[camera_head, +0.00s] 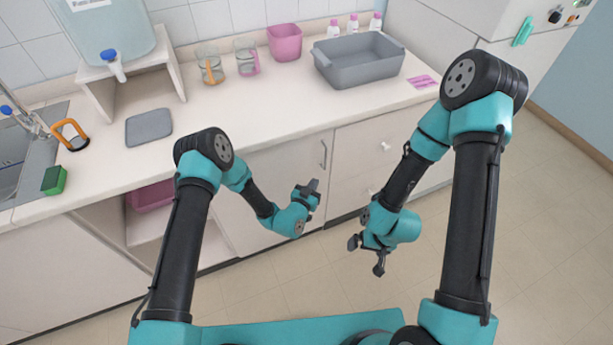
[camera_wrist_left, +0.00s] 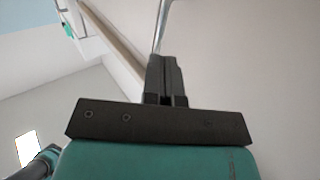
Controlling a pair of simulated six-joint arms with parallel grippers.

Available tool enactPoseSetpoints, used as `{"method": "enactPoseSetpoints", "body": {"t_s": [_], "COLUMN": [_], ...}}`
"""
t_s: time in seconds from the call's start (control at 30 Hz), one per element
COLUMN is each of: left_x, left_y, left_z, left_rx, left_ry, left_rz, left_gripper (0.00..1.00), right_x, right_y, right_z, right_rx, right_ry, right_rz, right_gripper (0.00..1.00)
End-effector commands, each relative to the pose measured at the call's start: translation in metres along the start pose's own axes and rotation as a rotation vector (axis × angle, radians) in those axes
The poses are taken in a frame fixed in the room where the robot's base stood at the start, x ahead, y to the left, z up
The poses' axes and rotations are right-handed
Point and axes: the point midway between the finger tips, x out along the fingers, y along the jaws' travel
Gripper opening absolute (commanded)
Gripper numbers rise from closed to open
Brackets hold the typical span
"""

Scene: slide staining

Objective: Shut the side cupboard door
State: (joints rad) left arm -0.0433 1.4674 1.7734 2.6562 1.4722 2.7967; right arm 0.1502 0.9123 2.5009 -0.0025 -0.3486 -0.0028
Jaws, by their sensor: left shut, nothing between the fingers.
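The pale cupboard door (camera_head: 275,170) is under the counter in the head view, with a vertical metal handle (camera_head: 323,153) near its right edge. It looks close to flush with the front; I cannot tell whether a small gap remains. My left gripper (camera_head: 313,187) is shut and empty in front of the door, below the handle. In the left wrist view its closed fingers (camera_wrist_left: 165,78) point along the pale door surface (camera_wrist_left: 240,60), near the metal handle (camera_wrist_left: 161,25); contact is unclear. My right gripper (camera_head: 367,256) is open and empty, out over the floor.
An open compartment left of the door holds a pink bin (camera_head: 151,196). White-knobbed drawers (camera_head: 362,160) are to the right. On the counter (camera_head: 250,105) stand a grey basin (camera_head: 358,62), a pink container (camera_head: 285,42) and glass beakers. The floor (camera_head: 290,275) in front is clear.

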Motion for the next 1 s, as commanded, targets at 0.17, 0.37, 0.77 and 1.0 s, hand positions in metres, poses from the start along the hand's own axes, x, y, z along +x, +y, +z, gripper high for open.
{"method": "enactPoseSetpoints", "body": {"t_s": [0.17,0.37,0.77,1.0], "left_x": [-0.022,-0.034,-0.035,-0.038], "left_y": [0.026,0.041,0.043,0.045], "left_z": [0.001,0.001,0.001,-0.001], "left_rx": [-0.001,-0.001,0.0,0.02], "left_ry": [-0.003,-0.001,-0.001,-0.006], "left_rz": [0.003,0.001,0.001,0.024], "left_gripper": [0.0,0.0,0.0,0.0], "right_x": [0.0,0.0,0.0,0.0], "right_y": [0.0,0.0,0.0,0.0], "right_z": [0.0,0.0,0.0,0.0], "right_rx": [0.0,0.0,0.0,0.0], "right_ry": [0.0,0.0,0.0,0.0], "right_rz": [0.0,0.0,0.0,0.0], "right_gripper": [1.0,1.0,1.0,1.0]}}
